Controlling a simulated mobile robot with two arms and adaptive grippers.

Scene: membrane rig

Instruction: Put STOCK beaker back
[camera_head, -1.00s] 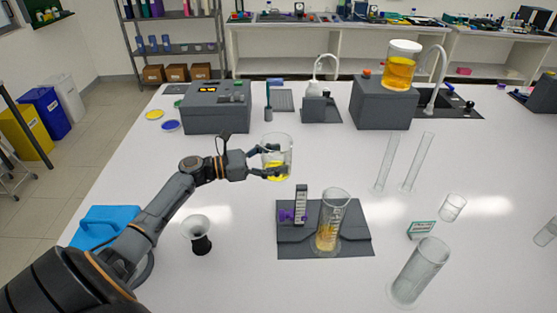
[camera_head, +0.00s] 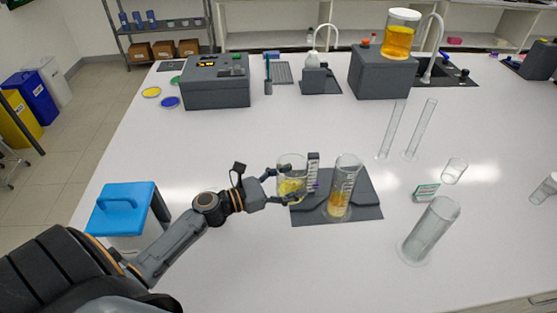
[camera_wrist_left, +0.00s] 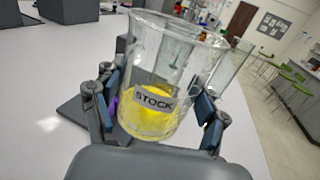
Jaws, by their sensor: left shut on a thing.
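The STOCK beaker (camera_head: 291,187) is clear glass with yellow liquid in its lower part. Its STOCK label faces the camera in the left wrist view (camera_wrist_left: 155,99). My left gripper (camera_head: 284,186) is shut around the beaker, with a finger on each side (camera_wrist_left: 160,110). The beaker looks upright, at the left end of the dark grey stand (camera_head: 358,213). I cannot tell whether its base touches the stand or table. My right gripper is not in view.
A graduated cylinder with amber liquid (camera_head: 342,188) stands on the stand, just right of the beaker. A blue-lidded box (camera_head: 122,208) is at left. White table (camera_head: 200,140) behind the arm is clear.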

